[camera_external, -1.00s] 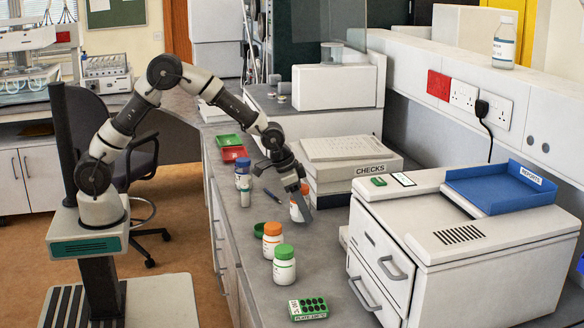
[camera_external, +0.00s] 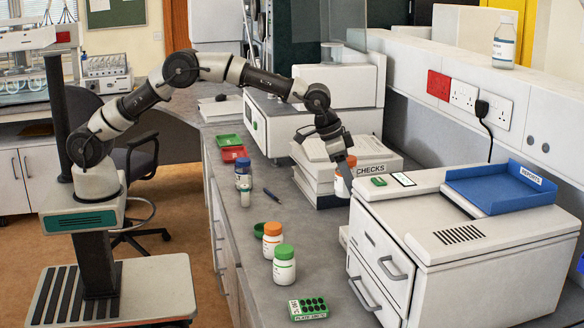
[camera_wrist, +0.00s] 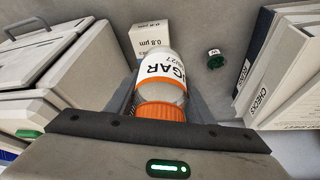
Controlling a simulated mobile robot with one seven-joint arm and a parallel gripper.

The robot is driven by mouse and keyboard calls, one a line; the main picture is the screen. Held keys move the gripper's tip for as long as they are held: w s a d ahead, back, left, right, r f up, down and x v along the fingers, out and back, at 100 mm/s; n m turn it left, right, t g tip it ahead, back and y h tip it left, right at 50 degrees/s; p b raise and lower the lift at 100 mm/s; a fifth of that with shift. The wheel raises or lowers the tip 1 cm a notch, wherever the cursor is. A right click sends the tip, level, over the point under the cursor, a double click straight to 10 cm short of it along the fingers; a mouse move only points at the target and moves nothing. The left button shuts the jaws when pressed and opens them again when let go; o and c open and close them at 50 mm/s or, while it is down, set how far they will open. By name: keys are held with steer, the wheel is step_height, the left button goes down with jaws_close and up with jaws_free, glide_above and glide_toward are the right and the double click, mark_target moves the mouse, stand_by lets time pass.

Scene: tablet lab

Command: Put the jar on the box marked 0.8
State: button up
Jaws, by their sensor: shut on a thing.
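My gripper (camera_external: 346,172) is shut on a white jar with an orange lid (camera_external: 341,187). In the wrist view the gripper's dark fingers (camera_wrist: 166,98) stand either side of the jar (camera_wrist: 163,68), whose label ends in "GAR". The jar is held above the bench. The small white box marked 0.8 µm (camera_wrist: 150,40) shows beyond the jar in the wrist view, partly covered by it, and looks apart from it. In the outside view, a small white edge beside the drawer unit may be this box; I cannot tell.
The drawer unit (camera_external: 385,222) with a blue tray (camera_external: 500,188) stands right. The CHECKS binders (camera_external: 345,172) lie behind the held jar. Another orange-lidded jar (camera_external: 272,238), a green-lidded jar (camera_external: 284,268) and a blue-lidded jar (camera_external: 243,181) stand along the bench's left side.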

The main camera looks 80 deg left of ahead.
steer(key=f, duration=0.5)
steer(key=shift+w+d+f, duration=0.1)
steer(key=shift+d+f, duration=0.1)
steer(key=shift+d, duration=0.1)
steer(key=shift+f+p, duration=0.3)
steer(key=shift+f, duration=1.9)
steer(key=shift+f, duration=0.2)
steer(key=o, duration=1.3)
steer(key=shift+o, duration=0.2)
